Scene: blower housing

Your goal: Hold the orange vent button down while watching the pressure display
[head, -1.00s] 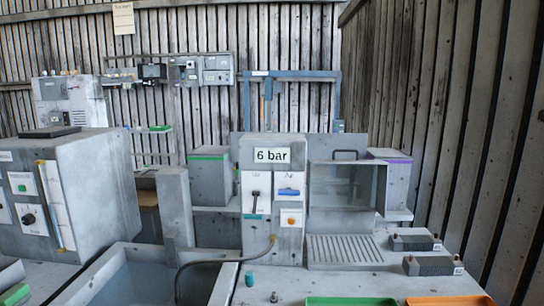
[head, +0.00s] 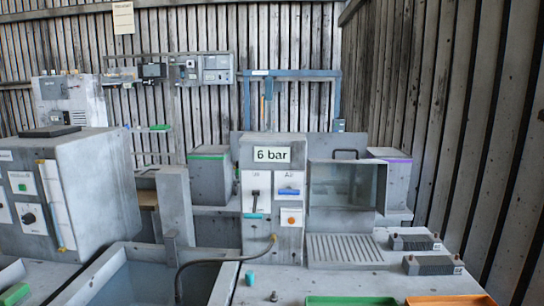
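The orange vent button (head: 291,217) sits on a white panel on the front of a grey upright unit (head: 274,237), below a blue bar-shaped handle (head: 289,191) lying level. The pressure display (head: 272,154) at the top of this unit reads "6 bar". A second white panel to the left carries a dark lever (head: 255,200), with a teal strip (head: 253,216) beneath it. Neither of my grippers shows in the head view. Nothing touches the button.
A hose (head: 225,260) runs from the unit's front into a sunken basin (head: 140,285) at left. A clear-fronted box (head: 341,186) stands right of the unit. Green (head: 350,301) and orange (head: 450,300) trays, a teal cylinder (head: 250,278) and dark ribbed blocks (head: 432,265) are on the bench.

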